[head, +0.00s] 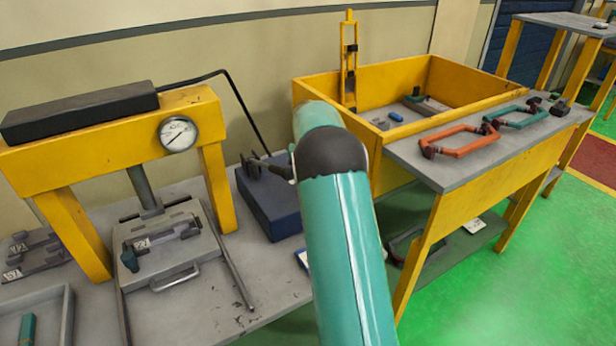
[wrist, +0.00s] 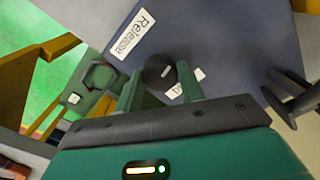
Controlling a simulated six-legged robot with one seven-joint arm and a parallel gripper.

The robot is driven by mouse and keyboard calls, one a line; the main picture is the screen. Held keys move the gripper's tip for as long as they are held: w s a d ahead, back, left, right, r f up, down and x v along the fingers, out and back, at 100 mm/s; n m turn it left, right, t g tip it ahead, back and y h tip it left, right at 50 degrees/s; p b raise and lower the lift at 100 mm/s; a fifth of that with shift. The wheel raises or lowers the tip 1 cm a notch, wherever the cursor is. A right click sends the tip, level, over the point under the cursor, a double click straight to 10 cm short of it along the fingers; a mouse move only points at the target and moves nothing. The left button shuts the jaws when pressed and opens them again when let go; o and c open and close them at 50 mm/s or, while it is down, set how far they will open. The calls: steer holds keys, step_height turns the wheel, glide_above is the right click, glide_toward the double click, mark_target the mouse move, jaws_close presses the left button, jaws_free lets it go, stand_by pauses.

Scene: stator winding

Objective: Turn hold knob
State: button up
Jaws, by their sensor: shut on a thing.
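The hold knob (wrist: 158,70) is a dark round knob with a small pale mark, on the face of a dark blue box (wrist: 225,45). My gripper (wrist: 160,88) has its two green fingers on either side of the knob and is shut on it. A white label reading "Release" (wrist: 134,33) lies up and left of the knob. Another label (wrist: 186,88) is partly covered by a finger. In the head view the blue box (head: 272,207) stands on the grey bench; my teal arm hides the knob and gripper there.
A yellow press (head: 218,175) with a round gauge (head: 178,134) stands left of the box. A black lever-like part (head: 262,165) sits on the box. A yellow bin bench (head: 480,165) with red and green handled frames stands at right. Green floor is open at far right.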

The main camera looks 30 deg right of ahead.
steer(key=m, duration=0.5)
steer(key=shift+r+m, duration=0.1)
steer(key=shift+m, duration=0.2)
steer(key=m, duration=0.9)
steer(key=shift+w+m, duration=0.1)
steer(key=shift+m, duration=0.3)
steer(key=m, duration=0.5)
steer(key=o, duration=1)
steer(key=shift+c, duration=0.2)
steer(key=shift+r, duration=0.1)
step_height(320, 180, up, 14)
steer(key=shift+f, duration=0.25)
